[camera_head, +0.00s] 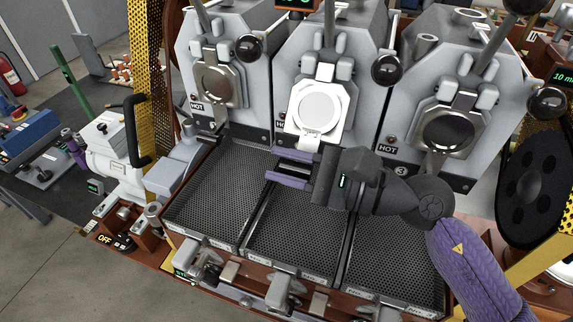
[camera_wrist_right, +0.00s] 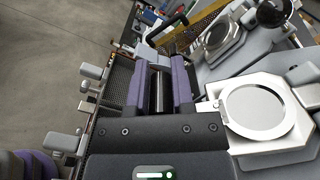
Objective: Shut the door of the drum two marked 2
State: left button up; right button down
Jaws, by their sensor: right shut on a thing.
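The door of drum two (camera_head: 317,106) is a pale plate with a round disc on the middle drum's front. It looks brighter and tilted more upward than its neighbours, lower edge outward. It also shows in the right wrist view (camera_wrist_right: 258,108). My right gripper (camera_head: 282,168) is just below the door, above the middle tray's back end. Its purple fingers are shut on a dark cylindrical handle (camera_wrist_right: 158,92), which appears joined to the door's lower edge by a metal piece. The handle is mostly hidden in the head view.
The drum one door (camera_head: 218,84) and drum three door (camera_head: 447,134) flank it. Black lever knobs (camera_head: 386,69) stick out beside the doors. Perforated trays (camera_head: 295,238) lie below, with metal latches along their front edge. Open floor (camera_head: 50,270) is at left.

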jog(key=shift+c, duration=2.4)
grip_release()
jog(key=shift+d, duration=0.1)
jog(key=shift+d, duration=0.15)
jog(key=b+v, duration=0.4)
jog(key=v, duration=0.5)
jog(key=shift+d+b, duration=0.2)
jog(key=shift+b, duration=0.15)
jog(key=shift+s, duration=0.15)
